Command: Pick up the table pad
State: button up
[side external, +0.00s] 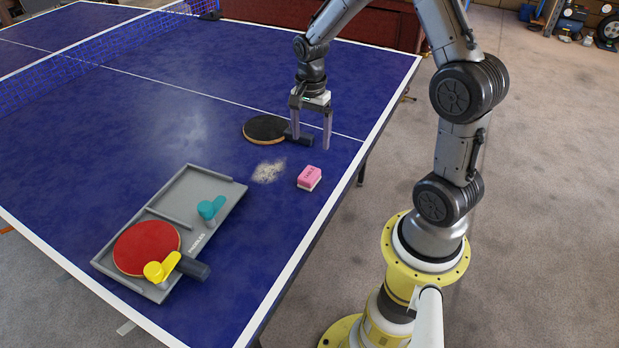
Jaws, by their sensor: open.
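The table pad looks to be the small pink block (309,176) with a pale underside and dark lettering on top. It lies flat on the blue table near the right edge, beside a pale dusty patch (268,171). My gripper (311,144) hangs above the table with its two fingers pointing down and spread apart. The exact height over the table is hard to tell from this one view.
A black paddle (265,129) lies just left of my gripper, its handle behind the near finger. A grey tray (225,212) at front left holds a red paddle (145,245), a yellow item (160,268) and a teal item (210,207). A net (95,57) crosses the far table (330,215).

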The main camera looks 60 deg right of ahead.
aim_at(309, 173)
notch_tip(309, 173, down, 13)
jog(key=shift+w+a+f, duration=0.1)
jog(key=shift+f, duration=0.1)
grip_shut()
dwell(0.8)
jog(key=shift+r, duration=0.1)
jog(key=shift+r, duration=0.6)
jog(key=s+a+r, duration=0.2)
jog(key=s+r, duration=0.4)
jog(key=s+a+r, duration=0.3)
jog(key=s+r, duration=0.2)
jog(key=s, duration=0.2)
jog(key=shift+a+r, duration=0.3)
jog(key=shift+r, duration=0.05)
jog(key=shift+w, duration=0.1)
